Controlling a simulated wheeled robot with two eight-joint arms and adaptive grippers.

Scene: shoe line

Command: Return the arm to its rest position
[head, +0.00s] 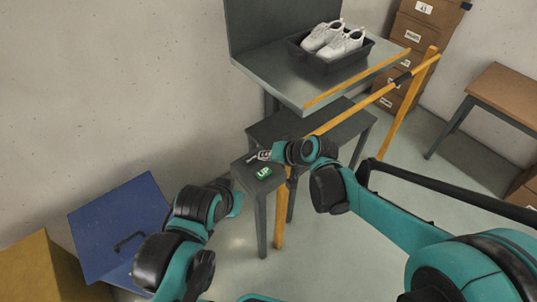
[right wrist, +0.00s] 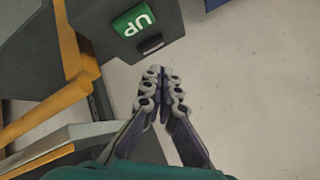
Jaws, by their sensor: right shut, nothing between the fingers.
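My right arm (head: 385,215) reaches in from the lower right of the head view. Its gripper (head: 252,157) is above the small grey stand with the green UP button (head: 263,172). In the right wrist view the right gripper's fingers (right wrist: 162,72) are together, with nothing between them. The UP button (right wrist: 134,20) shows there on its dark box, beyond the fingertips and to their left, apart from them. My left arm (head: 185,230) is bent at the lower left of the head view. Its gripper fingers do not show.
White shoes (head: 333,38) sit in a black tray (head: 318,66) on a grey table (head: 265,70) with a yellow front edge. A yellow rail (head: 375,95) runs close to my right arm. Cardboard boxes (head: 418,35), a wooden table (head: 508,92) and a blue lidded bin (head: 115,215) stand around.

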